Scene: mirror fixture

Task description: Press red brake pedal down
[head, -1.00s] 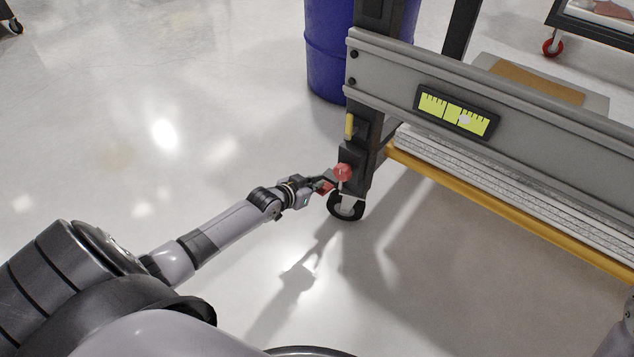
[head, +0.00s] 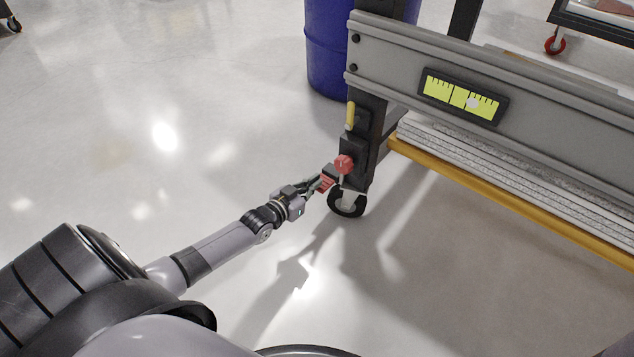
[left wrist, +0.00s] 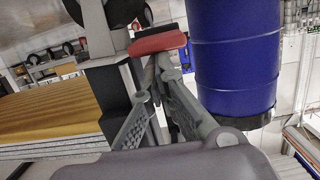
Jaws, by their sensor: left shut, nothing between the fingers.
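The red brake pedal (left wrist: 158,43) shows as a flat red bar just beyond the fingertips of my left gripper (left wrist: 158,62) in the left wrist view. In the head view a ridged red piece (head: 327,182), apparently this pedal, sits low by the fixture's leg, beside my left gripper (head: 316,187). The fingers are shut with nothing between them. They are at or very near the pedal; contact is unclear. A rounder red part (head: 344,164) sits just above on the leg. My right gripper is out of view.
The mirror fixture's grey beam (head: 395,48) carries a yellow-green gauge (head: 460,97). A black caster (head: 347,203) stands under the leg. A blue drum (head: 328,55) stands behind it. The floor left of the fixture is clear.

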